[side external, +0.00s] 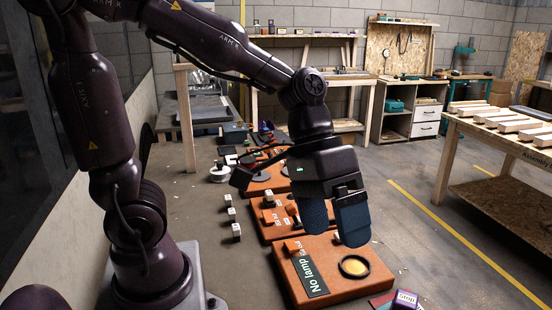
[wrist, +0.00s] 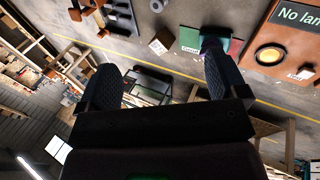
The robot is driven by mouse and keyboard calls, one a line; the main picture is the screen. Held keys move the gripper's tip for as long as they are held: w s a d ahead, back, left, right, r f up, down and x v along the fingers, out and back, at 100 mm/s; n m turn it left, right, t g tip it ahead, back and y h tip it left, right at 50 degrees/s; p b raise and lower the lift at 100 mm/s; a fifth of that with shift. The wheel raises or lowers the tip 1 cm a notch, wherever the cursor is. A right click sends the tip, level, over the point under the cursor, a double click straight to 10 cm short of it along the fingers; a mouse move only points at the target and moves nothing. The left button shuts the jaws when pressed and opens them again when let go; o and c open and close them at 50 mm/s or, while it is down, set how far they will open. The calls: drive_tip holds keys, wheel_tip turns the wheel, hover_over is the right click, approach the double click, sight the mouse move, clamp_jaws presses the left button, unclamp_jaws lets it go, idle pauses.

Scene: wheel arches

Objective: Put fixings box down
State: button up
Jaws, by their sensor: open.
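My gripper (side external: 334,232) is open, with its two blue textured fingers apart and nothing visible between them. It hangs above the orange "No lamp" board in the side view. The wrist view also shows my gripper (wrist: 160,62) open, with a finger on either side. No box is clearly marked as the fixings box. A small purple box (side external: 405,300) with a white label stands at the bottom edge of the side view, partly cut off. A small brown box (wrist: 160,42) sits on the floor in the wrist view. I cannot tell whether either is the fixings box.
The orange "No lamp" board (side external: 342,284) carries a round yellow lamp (side external: 355,266). More orange boards lie behind it. Several small white blocks (side external: 236,232) line their left. A wooden table (side external: 500,140) stands at the right. Floor between boards and yellow line is mostly clear.

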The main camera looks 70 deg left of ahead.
drive_tip(key=s+a+r+m+t+y, duration=0.1)
drive_tip(key=s+a+r+t+y, duration=0.3)
drive_tip(key=a, duration=0.6)
drive_tip(key=shift+s+a+r+y, duration=0.4)
drive_tip(key=shift+s+y, duration=0.2)
drive_tip(key=shift+s, duration=0.1)
